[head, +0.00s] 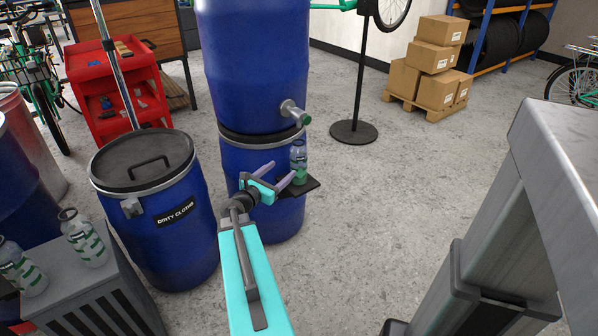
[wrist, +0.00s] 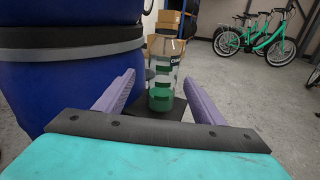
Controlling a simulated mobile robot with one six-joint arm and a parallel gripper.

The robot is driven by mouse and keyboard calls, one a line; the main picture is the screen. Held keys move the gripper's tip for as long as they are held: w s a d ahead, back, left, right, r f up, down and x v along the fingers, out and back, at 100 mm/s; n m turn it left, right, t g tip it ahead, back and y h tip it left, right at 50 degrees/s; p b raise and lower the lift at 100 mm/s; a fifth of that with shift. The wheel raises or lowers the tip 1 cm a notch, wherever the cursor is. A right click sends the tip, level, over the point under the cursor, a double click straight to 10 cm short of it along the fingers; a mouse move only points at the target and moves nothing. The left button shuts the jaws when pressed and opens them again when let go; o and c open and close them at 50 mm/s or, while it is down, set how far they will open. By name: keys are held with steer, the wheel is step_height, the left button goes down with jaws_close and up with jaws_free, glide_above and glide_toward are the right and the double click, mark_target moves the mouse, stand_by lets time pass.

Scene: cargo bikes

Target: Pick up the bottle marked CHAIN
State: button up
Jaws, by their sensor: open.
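A clear bottle with green bands and a dark label stands upright on a small dark shelf (head: 309,187) at the side of the blue barrels. This bottle (head: 298,160) also shows in the wrist view (wrist: 162,75), where its label begins with "CH"; the rest is cut off from sight. My gripper (head: 281,175) is open and points at the bottle. In the wrist view its purple fingers (wrist: 158,92) stand to the left and right of the bottle's lower part, with gaps on both sides.
A stacked blue barrel (head: 250,65) with a tap (head: 295,113) rises behind the bottle. A lidded barrel (head: 170,225) marked DIRTY CLOTHS stands left of my arm. Two similar bottles (head: 84,238) stand on a grey cabinet (head: 95,285). The floor at right centre is clear.

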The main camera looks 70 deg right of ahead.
mark_target(294, 157)
steer(key=shift+s+d+r+n+h, duration=0.35)
steer(key=shift+s+d+r, duration=0.3)
steer(key=shift+d+r, duration=0.25)
steer(key=d, duration=0.2)
steer(key=s+d+b, duration=0.1)
steer(key=d, duration=0.4)
steer(key=shift+s+d, duration=0.25)
steer(key=shift+d, duration=0.15)
steer(key=shift+s+d, duration=0.1)
steer(key=shift+d, duration=0.15)
steer(key=shift+s+d+b, duration=0.2)
steer(key=shift+d+b, duration=0.2)
steer(key=shift+d, duration=0.9)
steer(key=shift+s+d+b, duration=0.2)
steer(key=shift+d+b, duration=0.2)
steer(key=shift+d, duration=0.85)
